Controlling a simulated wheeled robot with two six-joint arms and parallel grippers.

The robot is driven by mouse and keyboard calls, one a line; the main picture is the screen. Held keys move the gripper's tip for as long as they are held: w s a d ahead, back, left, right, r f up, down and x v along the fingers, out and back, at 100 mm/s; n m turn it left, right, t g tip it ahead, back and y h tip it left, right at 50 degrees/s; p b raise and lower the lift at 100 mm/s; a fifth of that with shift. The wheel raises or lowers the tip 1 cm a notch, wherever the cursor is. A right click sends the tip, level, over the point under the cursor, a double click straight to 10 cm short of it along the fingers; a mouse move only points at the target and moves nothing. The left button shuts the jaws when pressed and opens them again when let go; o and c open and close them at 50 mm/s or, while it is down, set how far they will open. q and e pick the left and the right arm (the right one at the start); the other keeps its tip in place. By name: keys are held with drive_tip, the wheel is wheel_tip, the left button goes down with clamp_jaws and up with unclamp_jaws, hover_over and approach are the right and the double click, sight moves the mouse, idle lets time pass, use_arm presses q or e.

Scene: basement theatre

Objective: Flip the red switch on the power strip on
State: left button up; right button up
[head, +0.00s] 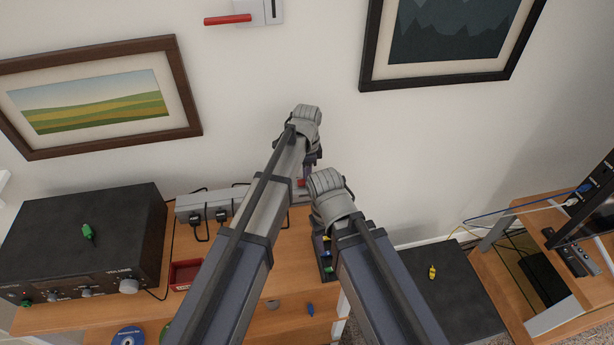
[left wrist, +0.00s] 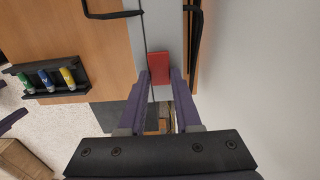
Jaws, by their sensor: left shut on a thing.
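The grey power strip (head: 212,200) lies along the wall at the back of the wooden cabinet, with black plugs in it. Its red switch (head: 301,183) is at the right end, partly hidden by my arm. In the left wrist view the red switch (left wrist: 160,68) sits between the tips of my left gripper (left wrist: 160,78), whose purple fingers are shut on its sides. In the head view my left gripper (head: 311,160) points down at the strip's right end, mostly hidden. My right arm's wrist is beside it; its fingers are hidden. I cannot tell the switch's position.
A black amplifier (head: 82,245) and a red tray (head: 186,274) stand left on the cabinet. A black holder with coloured pieces (left wrist: 45,78) is fixed at its side. A black box (head: 460,300) and wooden shelf stand right. A red-handled wall switch (head: 228,20) is above.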

use_arm(q)
clamp_jaws()
drive_tip(key=shift+w+d+y, duration=0.1)
drive_tip(key=shift+d+y, duration=0.1)
drive_tip(key=shift+y, duration=0.4)
use_arm(e)
drive_tip(key=shift+f, duration=0.15)
use_arm(q)
drive_tip(key=o, duration=0.6)
unclamp_jaws()
